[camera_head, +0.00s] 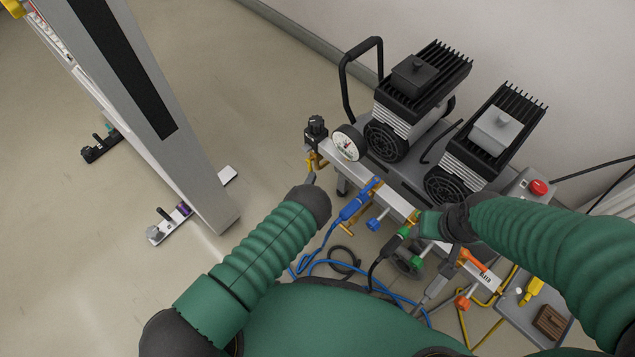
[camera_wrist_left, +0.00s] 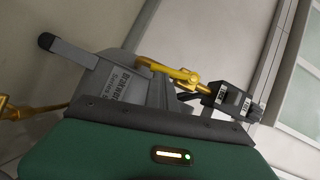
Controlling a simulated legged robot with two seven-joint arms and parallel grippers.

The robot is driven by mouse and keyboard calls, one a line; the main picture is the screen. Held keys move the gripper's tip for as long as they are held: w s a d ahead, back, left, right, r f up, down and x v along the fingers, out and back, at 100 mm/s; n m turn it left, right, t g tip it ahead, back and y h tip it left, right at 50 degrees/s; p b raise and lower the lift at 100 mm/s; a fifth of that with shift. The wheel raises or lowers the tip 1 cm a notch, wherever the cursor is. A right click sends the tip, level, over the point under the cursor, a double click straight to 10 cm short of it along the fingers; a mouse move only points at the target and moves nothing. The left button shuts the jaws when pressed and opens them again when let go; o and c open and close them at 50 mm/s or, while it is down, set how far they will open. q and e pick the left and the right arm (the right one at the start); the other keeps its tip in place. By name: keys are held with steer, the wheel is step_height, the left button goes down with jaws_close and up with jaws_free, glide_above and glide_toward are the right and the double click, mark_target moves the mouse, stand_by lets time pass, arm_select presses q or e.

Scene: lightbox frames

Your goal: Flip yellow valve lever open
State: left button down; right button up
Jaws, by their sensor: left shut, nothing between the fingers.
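The yellow valve lever (camera_head: 316,160) is at the left end of the compressor's metal manifold, below a black regulator knob. In the left wrist view the yellow lever and fitting (camera_wrist_left: 172,70) show just past my gripper, joined to a black block. My left gripper (camera_head: 310,179) is shut and empty, its grey tip just below the lever in the head view. Whether it touches the lever cannot be told. My right arm comes in from the right over the manifold. Its dark wrist is near the middle valves, and its fingers are not clearly seen.
The compressor (camera_head: 410,110) has two black finned motors, a round gauge (camera_head: 348,143) and a red button (camera_head: 537,187). Blue (camera_head: 376,223), green and orange valves line the manifold, with hoses below. A grey metal post (camera_head: 150,110) stands at left. Floor between post and compressor is clear.

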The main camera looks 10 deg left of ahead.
arm_select(q)
steer(key=shift+w+a+f, duration=0.2)
steer(key=shift+f, duration=0.1)
steer(key=shift+a, duration=0.1)
stand_by(0.5)
steer(key=s+a+r+p, duration=0.1)
steer(key=s+p, duration=0.3)
steer(key=s, duration=0.7)
steer(key=shift+s+a+r, duration=0.15)
steer(key=shift+s, duration=0.25)
